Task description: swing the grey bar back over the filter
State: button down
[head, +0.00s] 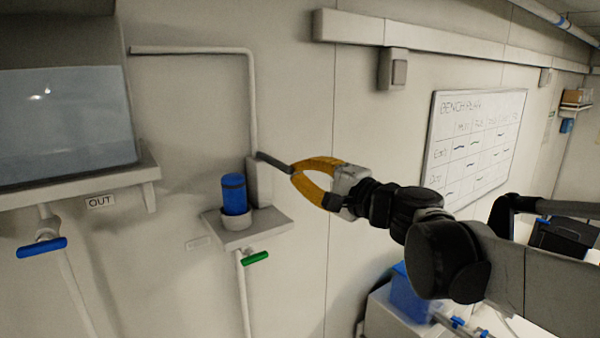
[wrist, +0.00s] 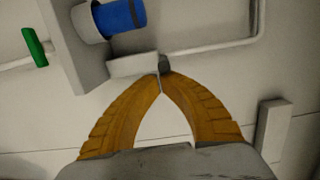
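The grey bar (head: 274,161) is a short dark bar. It reaches out to the right from the top of a pale post (head: 258,184), off to the side of the filter. The blue filter (head: 234,194) stands upright in a white cup (head: 236,221) on a small wall shelf; it also shows in the wrist view (wrist: 120,16). My gripper (head: 292,170) has orange fingers with the tips together at the bar's outer end. In the wrist view the tips (wrist: 160,76) meet right by the bar (wrist: 164,64). I cannot tell whether the bar is pinched between them.
A white pipe (head: 200,50) runs along the wall above the filter and down behind the post. A green-handled valve (head: 255,258) is under the shelf (head: 265,229). A blue-handled valve (head: 41,247) is at the left, below a window ledge. The wall right of the shelf is bare.

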jog(key=shift+s+a+m+t+h, duration=0.7)
jog(key=shift+a+h, duration=0.1)
jog(key=shift+a, duration=0.05)
jog(key=s+a+m+t+h+b, duration=0.1)
jog(key=a+m+h, duration=0.1)
jog(key=a, duration=0.8)
jog(key=shift+s+a+t+h, duration=0.3)
jog(key=shift+s+a+h, duration=0.1)
jog(key=shift+h, duration=0.1)
